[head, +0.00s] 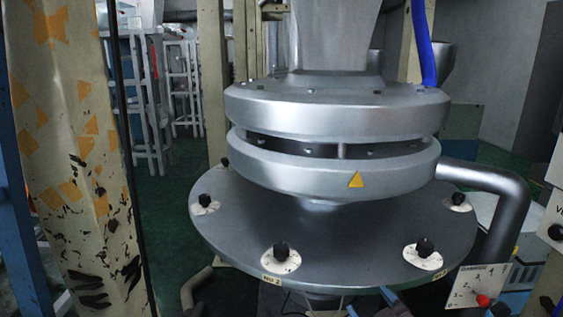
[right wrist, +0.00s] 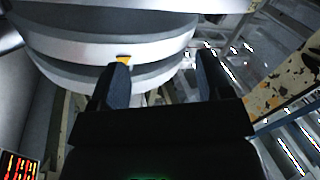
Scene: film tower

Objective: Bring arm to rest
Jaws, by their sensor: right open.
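My right gripper (right wrist: 162,80) is open and empty in the right wrist view, its two dark fingers spread apart. Its fingertips show only as small slivers at the bottom edge of the head view (head: 370,303), in front of the machine's lower plate. The big round metal machine (head: 335,115) has two stacked rings with a gap between them. It also shows behind the fingers in the right wrist view (right wrist: 90,50). I see no contact between the gripper and it. My left gripper is not in view.
A wide round plate (head: 345,235) with several black knobs surrounds the machine's base. A damper panel (head: 478,285) with a red knob stands at the lower right, below a bent pipe (head: 505,205). A worn, orange-patched column (head: 70,150) stands at the left. Green floor (head: 170,200) shows between.

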